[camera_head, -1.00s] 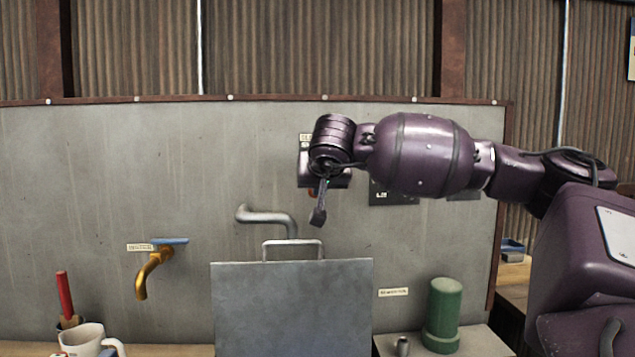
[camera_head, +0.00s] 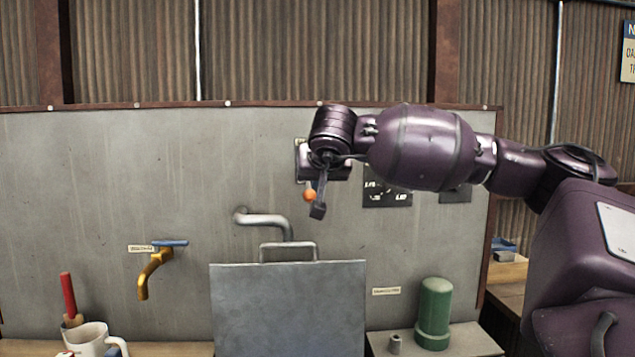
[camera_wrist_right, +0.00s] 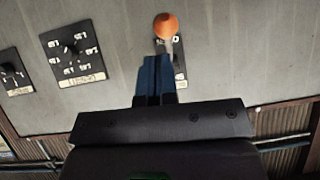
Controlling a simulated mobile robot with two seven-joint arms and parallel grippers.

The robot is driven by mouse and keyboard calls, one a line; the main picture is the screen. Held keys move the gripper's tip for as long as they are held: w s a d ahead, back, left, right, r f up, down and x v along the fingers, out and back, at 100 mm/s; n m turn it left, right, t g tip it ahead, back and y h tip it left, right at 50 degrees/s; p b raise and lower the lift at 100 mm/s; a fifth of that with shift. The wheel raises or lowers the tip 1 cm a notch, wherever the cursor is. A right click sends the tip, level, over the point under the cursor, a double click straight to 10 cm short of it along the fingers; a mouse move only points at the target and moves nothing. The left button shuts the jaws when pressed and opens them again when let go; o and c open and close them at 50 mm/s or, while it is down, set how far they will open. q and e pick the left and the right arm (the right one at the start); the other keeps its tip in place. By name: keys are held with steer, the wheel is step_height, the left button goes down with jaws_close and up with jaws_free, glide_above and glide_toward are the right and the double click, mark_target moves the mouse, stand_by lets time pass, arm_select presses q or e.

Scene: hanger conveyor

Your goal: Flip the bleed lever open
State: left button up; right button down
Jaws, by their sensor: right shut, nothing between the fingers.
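The bleed lever, with its round orange knob (camera_head: 309,195), sits on the upright grey panel, just below my right wrist in the head view. In the right wrist view the knob (camera_wrist_right: 166,25) is just past the fingertips, with a short pale stem below it and a dark label plate behind. My right gripper (camera_head: 318,210) points down, close to the right of the knob; its fingers (camera_wrist_right: 158,62) are together with nothing between them. I cannot tell whether they touch the lever. My wrist hides the lever's mount in the head view. My left gripper is out of view.
Dial plates (camera_wrist_right: 73,52) sit on the panel beside the lever. Below are a bent grey pipe (camera_head: 265,220), a yellow tap with a blue handle (camera_head: 152,270), a large grey metal board (camera_head: 288,310), a white mug (camera_head: 88,340) and a green cylinder (camera_head: 434,312).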

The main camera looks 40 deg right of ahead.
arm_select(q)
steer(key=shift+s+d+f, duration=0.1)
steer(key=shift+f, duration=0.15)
arm_select(e)
steer(key=s+a+f+v, duration=0.1)
steer(key=f+v, duration=0.1)
steer(key=v, duration=0.7)
steer(key=shift+s+r, duration=0.1)
steer(key=shift+r, duration=0.1)
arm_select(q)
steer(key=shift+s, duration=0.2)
